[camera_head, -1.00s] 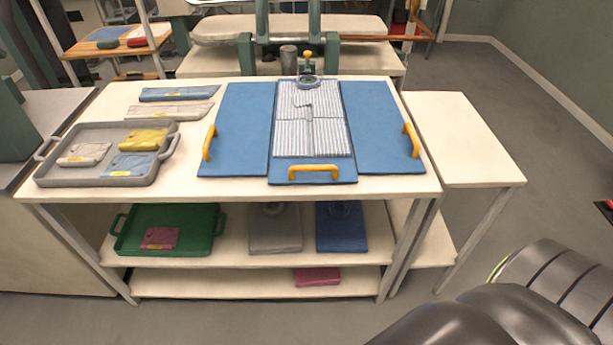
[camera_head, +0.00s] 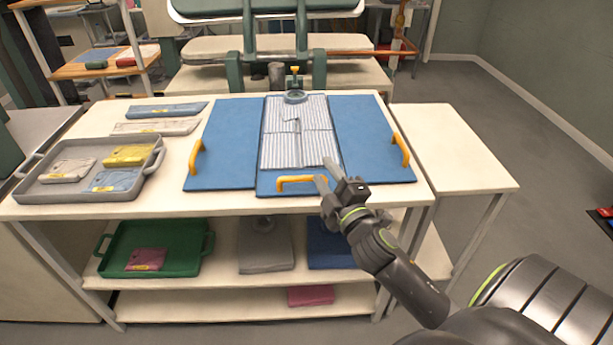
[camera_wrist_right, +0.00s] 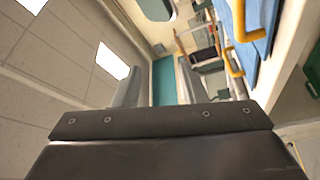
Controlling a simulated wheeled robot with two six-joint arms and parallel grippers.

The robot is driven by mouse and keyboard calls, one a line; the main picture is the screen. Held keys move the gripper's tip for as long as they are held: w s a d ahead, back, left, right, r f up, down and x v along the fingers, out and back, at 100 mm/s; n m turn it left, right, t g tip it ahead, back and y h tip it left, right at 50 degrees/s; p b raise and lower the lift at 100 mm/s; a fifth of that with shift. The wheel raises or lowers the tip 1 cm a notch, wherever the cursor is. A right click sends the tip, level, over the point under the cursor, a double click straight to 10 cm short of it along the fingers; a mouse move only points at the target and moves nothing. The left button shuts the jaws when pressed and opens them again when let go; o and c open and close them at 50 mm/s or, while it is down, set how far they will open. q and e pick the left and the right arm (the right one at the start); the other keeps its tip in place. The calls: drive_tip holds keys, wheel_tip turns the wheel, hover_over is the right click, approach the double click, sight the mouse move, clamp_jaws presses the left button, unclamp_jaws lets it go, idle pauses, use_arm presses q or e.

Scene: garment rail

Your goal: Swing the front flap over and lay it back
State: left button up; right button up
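A blue folding board lies flat on the white table, with a left panel (camera_head: 222,150), a right panel (camera_head: 372,140) and a front flap (camera_head: 268,186). A striped, folded garment (camera_head: 297,150) lies on its middle. The front flap has a yellow handle (camera_head: 296,179). My right gripper (camera_head: 326,173) is open and empty, its fingertips just right of that handle and apart from it as far as I can tell. The right wrist view shows the separated fingers (camera_wrist_right: 160,85) and two yellow handles at upper right. My left gripper is not in view.
Side panels have yellow handles (camera_head: 197,158) (camera_head: 400,150). A round grey clamp (camera_head: 295,97) sits at the board's back. A grey tray (camera_head: 85,196) with folded pieces stands at left. A green tray (camera_head: 155,250) is on the shelf below. The right side table (camera_head: 455,150) is bare.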

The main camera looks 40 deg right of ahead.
drive_tip(key=w+a+r+n+t+y, duration=0.25)
drive_tip(key=a+r+n+y, duration=0.55)
drive_tip(key=n+y, duration=0.5)
drive_tip(key=n+g+h, duration=0.7)
drive_tip(key=n+g, duration=1.1)
drive_tip(key=n, duration=0.5)
approach(304, 177)
drive_tip(key=p+x, duration=0.3)
drive_tip(key=x, duration=0.5)
drive_tip(key=shift+w+f+p, duration=0.15)
drive_tip(key=shift+p, duration=0.25)
